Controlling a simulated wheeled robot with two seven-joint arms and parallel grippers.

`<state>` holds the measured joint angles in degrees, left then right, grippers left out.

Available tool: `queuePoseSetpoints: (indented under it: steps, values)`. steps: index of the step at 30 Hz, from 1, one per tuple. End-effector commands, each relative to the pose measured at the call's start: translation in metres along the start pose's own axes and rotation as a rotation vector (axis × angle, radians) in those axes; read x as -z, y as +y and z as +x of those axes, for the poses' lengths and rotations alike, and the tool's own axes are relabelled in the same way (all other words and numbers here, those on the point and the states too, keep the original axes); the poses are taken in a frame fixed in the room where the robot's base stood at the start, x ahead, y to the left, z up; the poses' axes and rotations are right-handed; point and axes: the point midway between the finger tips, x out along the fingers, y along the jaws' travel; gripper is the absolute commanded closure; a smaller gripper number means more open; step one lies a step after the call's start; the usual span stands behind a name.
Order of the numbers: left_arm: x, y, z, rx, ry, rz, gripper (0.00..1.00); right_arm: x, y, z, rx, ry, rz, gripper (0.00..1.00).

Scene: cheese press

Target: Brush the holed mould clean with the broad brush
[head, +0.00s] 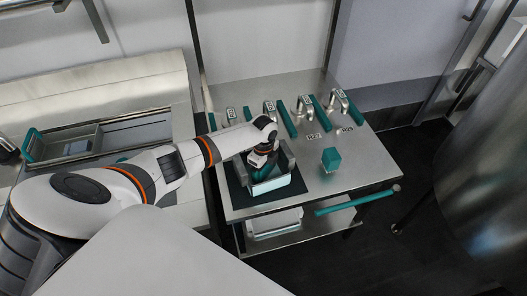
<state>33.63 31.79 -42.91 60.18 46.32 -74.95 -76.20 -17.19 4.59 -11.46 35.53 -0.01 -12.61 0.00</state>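A pale, open box-like mould (283,190) with grey upper sides stands on a dark mat (238,200) on the steel cart. Holes in it are too small to make out. My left arm reaches in from the left, and my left gripper (260,164) points down over the mould's opening. A teal part shows just below the gripper, inside or above the mould. I cannot tell whether it is the broad brush, nor whether the fingers grip it. The fingertips are largely hidden. My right gripper is not in view.
The steel cart top (365,172) is mostly clear at right. A teal block (331,159) stands there. Several metal arches and teal bars (287,119) line the back. A teal push handle (355,202) juts from the front. A pale tub (273,223) sits below. A sink (90,143) is left.

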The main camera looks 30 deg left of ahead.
Motion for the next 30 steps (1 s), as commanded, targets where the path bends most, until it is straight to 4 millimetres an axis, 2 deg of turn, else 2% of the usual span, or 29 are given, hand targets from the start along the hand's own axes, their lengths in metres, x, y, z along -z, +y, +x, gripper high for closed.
queuePoseSetpoints:
  steps: [16, 25, 30]
  values:
    - [0.001, 0.001, 0.009, -0.001, 0.0, 0.0, 0.43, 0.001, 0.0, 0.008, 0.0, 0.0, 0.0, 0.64]
    - [0.02, 0.013, 0.009, -0.001, 0.002, -0.002, 0.43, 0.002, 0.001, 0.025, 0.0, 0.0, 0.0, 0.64]
    - [0.023, 0.015, 0.005, -0.001, 0.0, 0.0, 0.43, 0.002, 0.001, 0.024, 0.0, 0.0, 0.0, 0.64]
